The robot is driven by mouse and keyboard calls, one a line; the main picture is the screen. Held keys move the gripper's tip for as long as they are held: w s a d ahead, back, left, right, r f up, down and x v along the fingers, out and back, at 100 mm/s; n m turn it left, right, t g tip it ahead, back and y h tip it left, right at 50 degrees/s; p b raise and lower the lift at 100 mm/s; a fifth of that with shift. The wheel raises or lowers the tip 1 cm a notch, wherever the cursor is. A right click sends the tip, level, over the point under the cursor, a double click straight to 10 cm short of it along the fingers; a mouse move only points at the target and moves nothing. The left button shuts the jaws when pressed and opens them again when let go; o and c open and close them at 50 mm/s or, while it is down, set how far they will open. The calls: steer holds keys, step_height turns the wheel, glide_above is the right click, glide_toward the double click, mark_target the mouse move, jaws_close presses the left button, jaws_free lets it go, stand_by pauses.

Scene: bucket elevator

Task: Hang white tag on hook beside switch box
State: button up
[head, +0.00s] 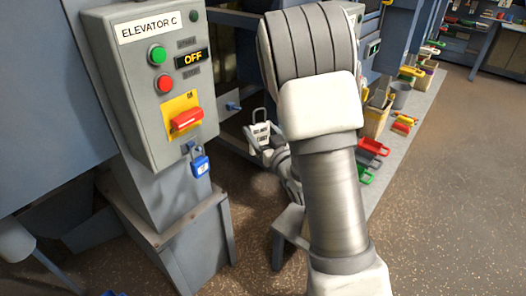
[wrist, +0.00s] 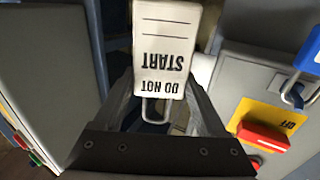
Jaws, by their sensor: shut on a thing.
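The white tag (head: 260,131) is held upright in my gripper (head: 264,142), with its wire loop on top in the head view. In the wrist view the tag (wrist: 164,50) reads "DO NOT START" upside down, between the fingers of my gripper (wrist: 160,88), which is shut on it. The grey switch box (head: 150,80), labelled "ELEVATOR C", stands to the left. A small blue-ended hook (head: 233,106) sticks out beside the box's right side. The tag is to the right of this hook and a little lower in the picture, apart from it.
A red switch handle (head: 186,119) on a yellow plate and a hanging blue padlock (head: 200,164) are on the box front. Its display reads OFF. A grey shelf with several coloured items, including a red one (head: 371,146), stands right of my arm. Brown floor is open at right.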

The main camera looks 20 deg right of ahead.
steer(key=shift+d+f+y+b, duration=0.35)
steer(key=shift+f+b, duration=0.1)
steer(key=shift+b, duration=0.5)
steer(key=shift+a+r, duration=0.1)
steer(key=shift+w+a+p, duration=0.35)
steer(key=shift+w+a, duration=0.1)
steer(key=shift+w, duration=0.25)
steer(key=w+a, duration=0.1)
steer(key=w+a+p, duration=0.1)
steer(key=w, duration=0.1)
steer(key=shift+w+a, duration=0.1)
steer(key=shift+a, duration=0.05)
steer(key=shift+b, duration=0.4)
steer(key=shift+w+a, duration=0.1)
steer(key=shift+w, duration=0.05)
steer(key=shift+w+a+b, duration=0.7)
steer(key=shift+w+a, duration=0.1)
steer(key=shift+w, duration=0.3)
steer(key=shift+w+a+r, duration=0.1)
steer(key=shift+w+a, duration=0.05)
steer(key=shift+a, duration=0.05)
